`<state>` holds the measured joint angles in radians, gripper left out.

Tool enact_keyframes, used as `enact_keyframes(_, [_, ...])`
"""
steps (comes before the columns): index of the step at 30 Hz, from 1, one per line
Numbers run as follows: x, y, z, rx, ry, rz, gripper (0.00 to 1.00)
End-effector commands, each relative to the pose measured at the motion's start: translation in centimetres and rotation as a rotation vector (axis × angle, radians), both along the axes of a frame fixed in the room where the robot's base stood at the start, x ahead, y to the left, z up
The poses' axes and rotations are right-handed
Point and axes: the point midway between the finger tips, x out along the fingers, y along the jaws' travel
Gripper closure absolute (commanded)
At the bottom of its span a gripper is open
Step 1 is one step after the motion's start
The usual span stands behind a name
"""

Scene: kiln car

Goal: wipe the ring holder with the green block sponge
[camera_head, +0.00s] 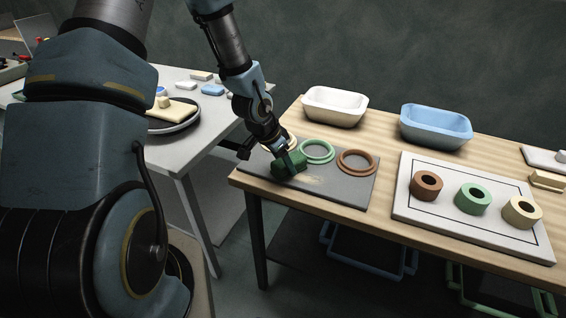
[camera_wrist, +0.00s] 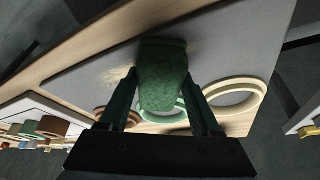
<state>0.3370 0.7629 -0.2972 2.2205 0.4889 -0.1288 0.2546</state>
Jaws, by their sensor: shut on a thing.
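The ring holder (camera_head: 341,188) is a flat dark grey board at the left end of the wooden table. It bears a cream ring (camera_head: 291,141), a green ring (camera_head: 317,151) and a brown ring (camera_head: 357,162). A pale dusty smear (camera_head: 313,181) lies on its bare front part, and the smear also shows in the wrist view (camera_wrist: 120,73). My gripper (camera_wrist: 162,90) is shut on the green block sponge (camera_head: 288,165), with a finger on each side of it. The sponge is over the board's left part, left of the smear. I cannot tell whether it touches the board.
A white basin (camera_head: 334,105) and a blue basin (camera_head: 436,124) stand behind the board. To the right, a white framed board (camera_head: 415,214) bears brown, green and cream thick rings. A grey table (camera_head: 215,131) with a dark round plate (camera_head: 178,125) stands to the left, across a gap.

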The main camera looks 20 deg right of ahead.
Motion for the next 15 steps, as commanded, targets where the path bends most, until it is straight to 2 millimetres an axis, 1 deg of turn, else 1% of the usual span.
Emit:
enact_keyframes(3, [-0.8,-0.8,-0.3,0.001,0.001,-0.004,0.8])
enact_keyframes(15, [-3.1,-3.3,-0.2,0.001,0.001,-0.004,0.8])
